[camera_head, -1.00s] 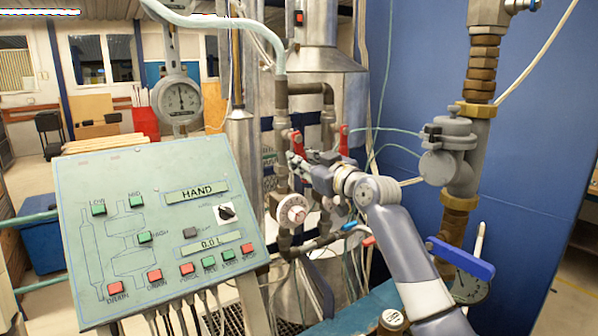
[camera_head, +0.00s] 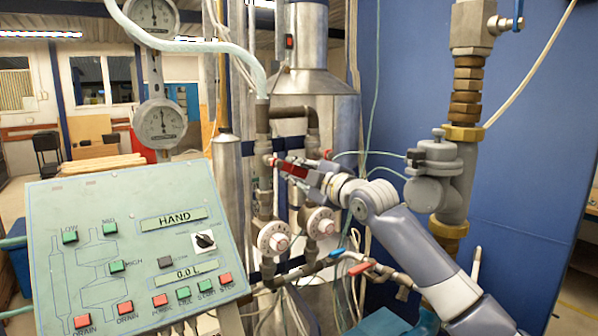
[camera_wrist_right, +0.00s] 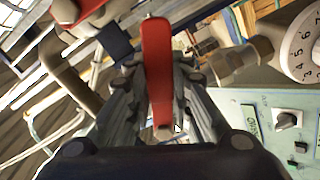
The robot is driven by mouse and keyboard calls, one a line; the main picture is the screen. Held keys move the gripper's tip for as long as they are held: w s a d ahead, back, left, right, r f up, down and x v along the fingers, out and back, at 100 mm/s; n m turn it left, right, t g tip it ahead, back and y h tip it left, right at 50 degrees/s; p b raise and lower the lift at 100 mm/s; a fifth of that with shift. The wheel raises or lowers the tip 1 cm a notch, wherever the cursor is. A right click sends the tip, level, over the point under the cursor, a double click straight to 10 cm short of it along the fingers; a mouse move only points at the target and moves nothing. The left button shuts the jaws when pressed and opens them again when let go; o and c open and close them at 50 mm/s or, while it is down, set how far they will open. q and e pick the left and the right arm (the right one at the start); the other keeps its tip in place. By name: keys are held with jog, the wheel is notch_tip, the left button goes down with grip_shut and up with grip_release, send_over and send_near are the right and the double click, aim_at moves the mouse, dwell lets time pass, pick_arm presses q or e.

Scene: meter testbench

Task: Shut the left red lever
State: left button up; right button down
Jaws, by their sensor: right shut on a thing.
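The left red lever (camera_head: 289,167) is on the left vertical pipe in the head view and points sideways to the right, nearly level. My right gripper (camera_head: 316,177) is shut on it from the right. In the right wrist view the red lever (camera_wrist_right: 157,65) lies between the two fingers of my right gripper (camera_wrist_right: 160,105). A second red part (camera_head: 327,154), which looks like the right lever, shows just behind the gripper and is mostly hidden. My left gripper is in neither view.
A sloping control panel (camera_head: 115,205) with buttons stands at the left front. Two white dials (camera_head: 272,239) sit below the levers. A grey valve body (camera_head: 437,180) on a thick pipe stands right of my arm, before a blue wall (camera_head: 540,130). Thin hoses hang nearby.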

jog(key=shift+w+d+r+n, duration=0.15)
jog(key=shift+r+n, duration=0.15)
jog(key=shift+n, duration=0.3)
jog(key=shift+r+p, duration=0.1)
jog(key=shift+p, duration=0.2)
jog(key=c, duration=1.4)
grip_release()
jog(key=v, duration=1.2)
